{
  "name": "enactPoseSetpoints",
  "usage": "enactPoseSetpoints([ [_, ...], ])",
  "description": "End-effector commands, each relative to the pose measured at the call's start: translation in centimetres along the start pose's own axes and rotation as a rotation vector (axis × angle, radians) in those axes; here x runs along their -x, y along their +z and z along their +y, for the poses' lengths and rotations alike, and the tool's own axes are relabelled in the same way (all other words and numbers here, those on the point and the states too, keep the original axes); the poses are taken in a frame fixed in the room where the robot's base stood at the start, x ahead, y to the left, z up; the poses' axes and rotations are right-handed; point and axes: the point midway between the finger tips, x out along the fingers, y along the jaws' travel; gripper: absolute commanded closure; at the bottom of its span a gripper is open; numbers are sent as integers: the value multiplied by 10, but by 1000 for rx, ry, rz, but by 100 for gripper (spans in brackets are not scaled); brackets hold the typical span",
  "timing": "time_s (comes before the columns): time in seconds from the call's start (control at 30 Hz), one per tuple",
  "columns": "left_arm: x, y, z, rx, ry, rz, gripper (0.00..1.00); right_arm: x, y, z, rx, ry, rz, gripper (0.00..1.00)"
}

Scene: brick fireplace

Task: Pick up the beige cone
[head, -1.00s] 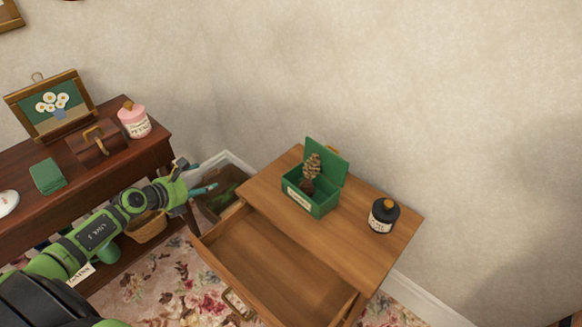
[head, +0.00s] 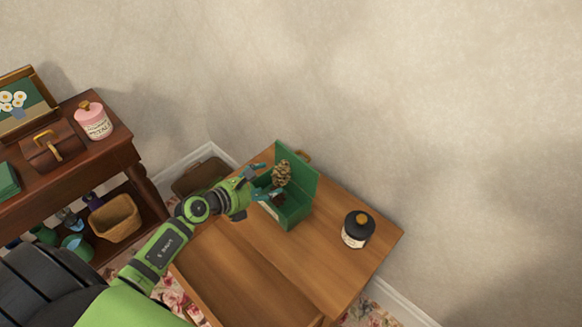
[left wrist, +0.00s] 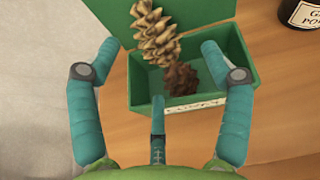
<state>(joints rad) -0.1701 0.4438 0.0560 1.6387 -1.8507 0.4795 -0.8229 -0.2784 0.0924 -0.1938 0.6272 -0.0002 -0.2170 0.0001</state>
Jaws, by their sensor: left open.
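The beige cone (head: 281,174) is a tan pine cone standing up out of an open green box (head: 296,212) on the small wooden table. It also shows in the left wrist view (left wrist: 156,32), tilted, with a darker brown cone (left wrist: 182,78) beside its lower end inside the box. My left gripper (head: 262,182) is at the box's left side, close to the beige cone. In the left wrist view its teal fingers (left wrist: 158,62) are spread, with the cones between and beyond them. I cannot see any finger closed on a cone. My right gripper is not in view.
A black jar (head: 358,229) stands on the table (head: 345,272) right of the box. A dark sideboard (head: 70,180) with a pink jar (head: 93,120) is at the left. The wall is behind.

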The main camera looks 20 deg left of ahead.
Motion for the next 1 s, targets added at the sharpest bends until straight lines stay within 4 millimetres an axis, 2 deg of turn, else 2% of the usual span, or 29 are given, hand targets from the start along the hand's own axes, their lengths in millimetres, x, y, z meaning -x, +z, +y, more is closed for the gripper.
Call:
enactPoseSetpoints([
  [0.2,-24,3,0,3,-1,-2,21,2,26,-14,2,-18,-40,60],
  [0.3,-38,5,1,5,0,-4,21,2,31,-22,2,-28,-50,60],
  [0.5,-64,5,1,1,-1,-2,21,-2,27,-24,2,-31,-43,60],
  [0.77,-67,5,1,0,-1,1,21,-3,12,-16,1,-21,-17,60],
  [0.8,-67,5,1,0,-1,0,25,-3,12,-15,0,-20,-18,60],
  [0.9,-67,5,1,0,-1,0,63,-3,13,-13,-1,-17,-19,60],
  [1.0,-67,5,1,0,-1,0,65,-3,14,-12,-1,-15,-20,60],
])
